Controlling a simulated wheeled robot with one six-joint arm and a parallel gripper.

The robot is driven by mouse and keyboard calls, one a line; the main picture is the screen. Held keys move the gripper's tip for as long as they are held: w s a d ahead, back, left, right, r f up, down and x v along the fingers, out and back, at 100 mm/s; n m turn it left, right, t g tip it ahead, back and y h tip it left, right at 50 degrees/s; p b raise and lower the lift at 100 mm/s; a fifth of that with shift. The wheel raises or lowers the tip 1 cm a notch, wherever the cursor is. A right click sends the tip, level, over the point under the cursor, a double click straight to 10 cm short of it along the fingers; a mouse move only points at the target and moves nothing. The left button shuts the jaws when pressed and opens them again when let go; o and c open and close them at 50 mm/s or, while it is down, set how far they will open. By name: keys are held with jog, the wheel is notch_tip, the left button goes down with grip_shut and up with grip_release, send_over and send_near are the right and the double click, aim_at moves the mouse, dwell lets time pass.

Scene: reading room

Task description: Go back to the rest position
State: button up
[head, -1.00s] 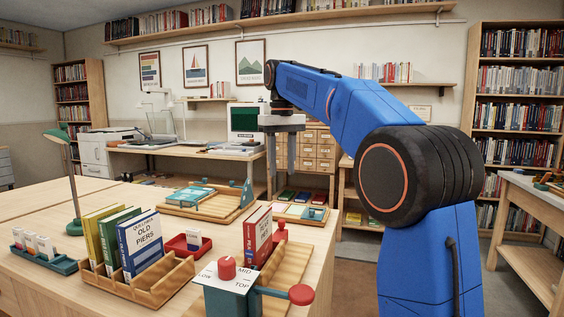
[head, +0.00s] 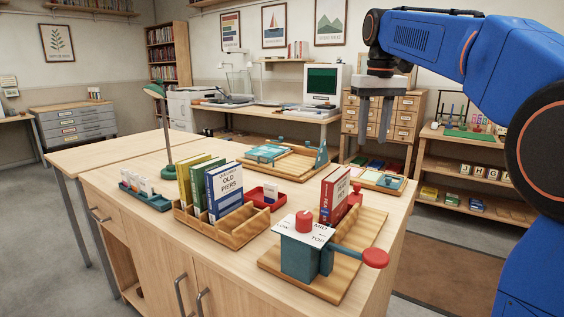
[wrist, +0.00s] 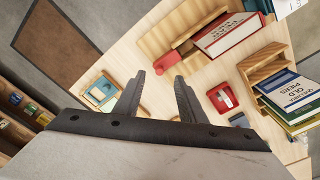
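My gripper (head: 373,122) hangs from my blue arm above the back right part of the wooden table (head: 120,165). Its fingers point down and nothing is between them. In the wrist view my gripper (wrist: 162,95) shows two dark fingers with a clear gap, open and empty. The red book (head: 334,195) stands in a wooden holder in front of and below the gripper, apart from it. It also shows in the wrist view (wrist: 228,34).
A wooden rack (head: 235,232) holds yellow, green and blue books. A teal device with a red knob (head: 303,255) stands at the front right. A green lamp (head: 165,130) stands at the left. A computer desk (head: 270,113) and shelves line the back. Air around the gripper looks free.

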jog(key=s+d+f+t, duration=0.1)
jog(key=s+f+t, duration=0.1)
jog(key=s+f, duration=1.3)
jog(key=s+d+f+m+t, duration=0.1)
jog(key=s+d+f+t, duration=0.1)
jog(key=s+f, duration=1.3)
jog(key=s, duration=0.3)
jog(key=shift+s+f+m, duration=0.15)
jog(key=shift+f+m, duration=0.15)
jog(key=shift+f, duration=0.1)
